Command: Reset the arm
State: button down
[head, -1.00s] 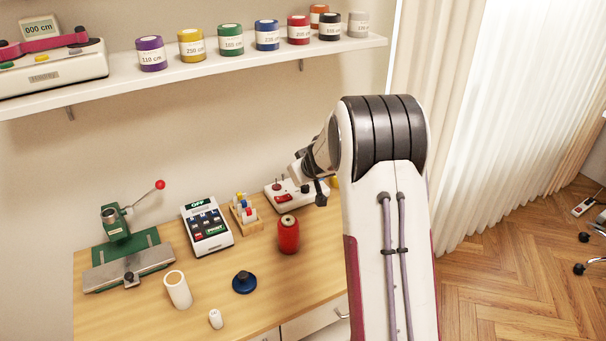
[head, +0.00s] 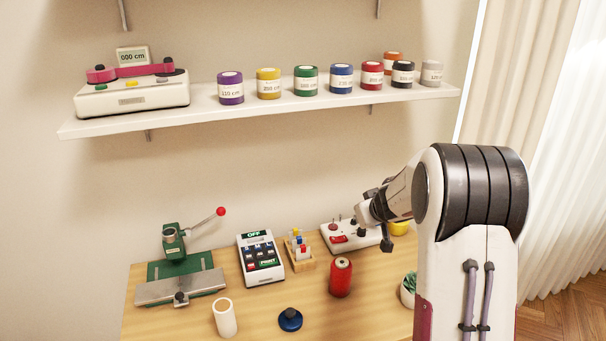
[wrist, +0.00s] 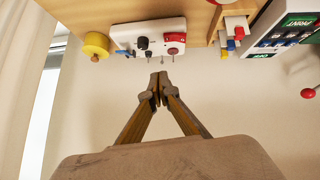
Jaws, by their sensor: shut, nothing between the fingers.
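My arm stands at the right of the head view, with its wrist end pointing left over the back of the table. My gripper (wrist: 159,82) shows in the wrist view with its two fingers together and nothing between them. In the head view the fingertips cannot be made out clearly. In the wrist view the fingers appear below a white control box (wrist: 150,36) with a red button. That box also shows in the head view (head: 340,239), partly hidden by my arm.
The wooden table (head: 262,312) holds a red spool (head: 341,278), a label printer (head: 260,259), a green press (head: 176,254), a white cylinder (head: 224,318) and a blue knob-like piece (head: 290,319). A shelf (head: 290,112) with several colored spools is above. A yellow object (wrist: 96,45) sits beside the box.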

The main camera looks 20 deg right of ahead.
jog(key=s+d+g+h, duration=0.2)
jog(key=s+d+h, duration=0.2)
jog(key=s+d, duration=0.2)
jog(key=s+a+r+m+g+h, duration=0.1)
jog(key=s+a+r+g, duration=0.2)
jog(key=s, duration=0.9)
jog(key=s+a+r+y, duration=0.3)
jog(key=s+a+r, duration=0.1)
jog(key=s+a, duration=0.8)
jog(key=s+a+r+t+y, duration=0.1)
jog(key=s+a+r+y, duration=0.2)
jog(key=s+a, duration=1)
jog(key=shift+a+r, duration=0.35)
jog(key=shift+r, duration=0.6)
